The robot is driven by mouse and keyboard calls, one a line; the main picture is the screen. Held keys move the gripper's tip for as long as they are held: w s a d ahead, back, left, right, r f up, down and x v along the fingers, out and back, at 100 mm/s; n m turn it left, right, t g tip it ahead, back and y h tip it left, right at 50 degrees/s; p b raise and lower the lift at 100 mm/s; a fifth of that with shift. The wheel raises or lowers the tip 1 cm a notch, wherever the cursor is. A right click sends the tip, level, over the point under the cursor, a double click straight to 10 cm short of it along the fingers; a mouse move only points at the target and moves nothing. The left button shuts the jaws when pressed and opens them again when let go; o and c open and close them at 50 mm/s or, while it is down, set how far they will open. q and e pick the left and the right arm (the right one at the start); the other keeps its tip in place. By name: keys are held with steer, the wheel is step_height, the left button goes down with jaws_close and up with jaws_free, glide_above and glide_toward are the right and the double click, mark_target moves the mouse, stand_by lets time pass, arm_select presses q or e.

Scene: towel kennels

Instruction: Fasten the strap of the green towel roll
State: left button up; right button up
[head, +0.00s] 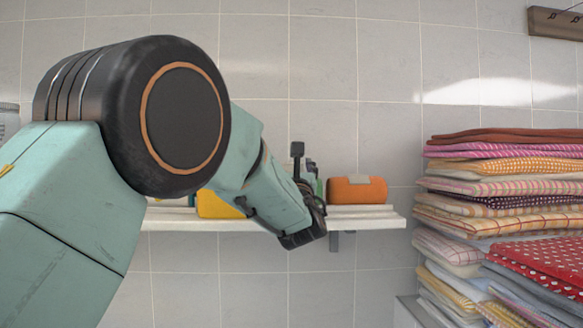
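My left gripper (305,208) is in front of the shelf, its wrist angled down to the right. Its fingers are seen from behind and the side, so I cannot tell whether they are open or shut. A sliver of something green (319,187) shows just behind and right of the gripper, with dark upright shapes by it. It may be the green towel roll, but most of it is hidden and no strap on it is visible. My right gripper is not in view.
An orange roll (345,191) with a pale patch on top lies on the white wall shelf (385,222), right of the gripper. A yellow roll (212,207) is partly hidden by my arm. A tall pile of folded towels (500,190) stands at the right.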

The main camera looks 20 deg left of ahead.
arm_select(q)
steer(key=shift+w+f, duration=0.1)
steer(key=shift+w, duration=0.05)
steer(key=shift+c, duration=1.4)
steer(key=shift+d+r, duration=0.2)
steer(key=shift+d, duration=0.2)
steer(key=c, duration=0.3)
steer(key=shift+s, duration=0.25)
steer(key=shift+c, duration=0.7)
steer(key=shift+a, duration=0.3)
steer(key=shift+c, duration=1.3)
steer(key=shift+w, duration=0.35)
steer(key=shift+g+p, duration=0.5)
steer(key=shift+p, duration=0.1)
steer(key=p, duration=0.1)
steer(key=g+h+p, duration=0.1)
steer(key=g+p, duration=0.1)
steer(key=shift+w+a+h, duration=0.25)
steer(key=shift+h, duration=0.05)
steer(key=shift+w+f, duration=0.1)
steer(key=shift+f, duration=0.3)
steer(key=g+p, duration=0.1)
steer(key=p, duration=0.1)
steer(key=shift+w+d+r+p, duration=0.1)
steer(key=shift+w+r+p, duration=0.1)
steer(key=shift+p, duration=0.2)
steer(key=shift+g+h+p, duration=0.3)
steer(key=shift+a+f, duration=0.2)
steer(key=shift+f, duration=0.15)
